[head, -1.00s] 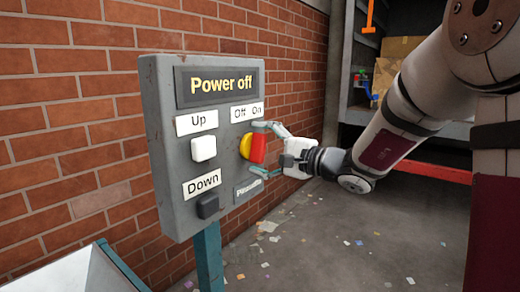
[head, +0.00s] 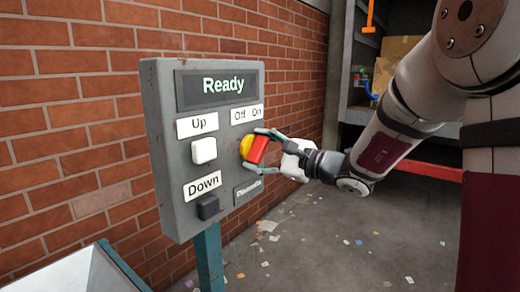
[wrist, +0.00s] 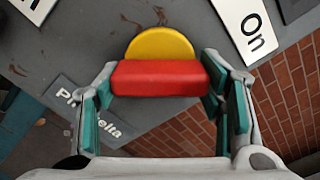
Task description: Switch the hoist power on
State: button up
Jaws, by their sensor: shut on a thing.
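The hoist control box (head: 165,215) is a grey panel on a teal post, with a display (head: 222,86) that reads "Ready" in green.
A white Up button (head: 204,150) and a dark Down button (head: 208,206) are left of the switch. A brick wall (head: 70,120) stands behind the box. The floor (head: 330,240) on the right is open, with scattered scraps.

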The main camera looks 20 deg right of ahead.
dwell(0.3)
jog(key=o, duration=1.2)
jog(key=v, duration=1.2)
jog(key=shift+a, duration=0.1)
